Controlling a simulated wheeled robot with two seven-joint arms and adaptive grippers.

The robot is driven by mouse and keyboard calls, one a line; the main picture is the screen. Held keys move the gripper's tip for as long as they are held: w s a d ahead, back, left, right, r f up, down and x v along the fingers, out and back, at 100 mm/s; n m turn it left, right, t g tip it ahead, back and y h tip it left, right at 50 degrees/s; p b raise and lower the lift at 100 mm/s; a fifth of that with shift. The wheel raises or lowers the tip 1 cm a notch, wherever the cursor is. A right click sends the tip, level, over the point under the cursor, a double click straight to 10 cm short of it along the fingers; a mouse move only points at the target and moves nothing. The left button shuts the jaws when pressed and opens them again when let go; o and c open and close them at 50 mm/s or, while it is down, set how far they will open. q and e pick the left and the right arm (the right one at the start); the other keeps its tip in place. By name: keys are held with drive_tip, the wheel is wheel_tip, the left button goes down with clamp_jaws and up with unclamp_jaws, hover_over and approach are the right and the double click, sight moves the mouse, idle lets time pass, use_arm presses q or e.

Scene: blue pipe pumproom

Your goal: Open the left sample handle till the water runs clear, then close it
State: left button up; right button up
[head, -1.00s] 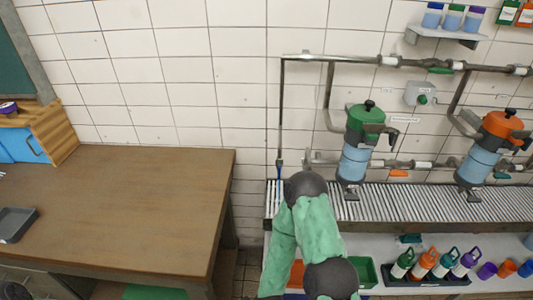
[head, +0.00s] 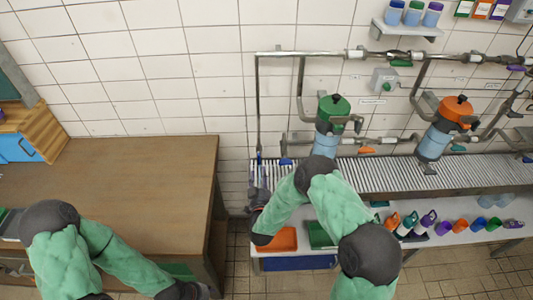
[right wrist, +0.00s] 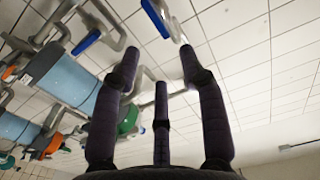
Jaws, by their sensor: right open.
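Two blue handles sit on the pipework left of the green-topped filter (head: 330,125). One blue handle (head: 286,161) is on the low horizontal pipe, and a blue part (head: 259,158) is at the foot of the left vertical pipe. In the right wrist view, one blue handle (right wrist: 157,18) is just beyond my fingertips and another (right wrist: 86,41) is further left. My right gripper (head: 256,192) is open and empty, below the left pipe's foot; its spread fingers (right wrist: 155,65) touch nothing visible. My left gripper (head: 192,290) is partly cut off low in the head view. No running water is discernible.
A slatted metal drain shelf (head: 390,174) runs under the filters. An orange-topped filter (head: 440,128) stands further right.

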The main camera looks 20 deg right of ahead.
sight(259, 157)
drive_tip(key=x, duration=1)
drive_tip(key=shift+w+f, duration=0.1)
drive_tip(key=shift+w, duration=0.05)
clamp_jaws()
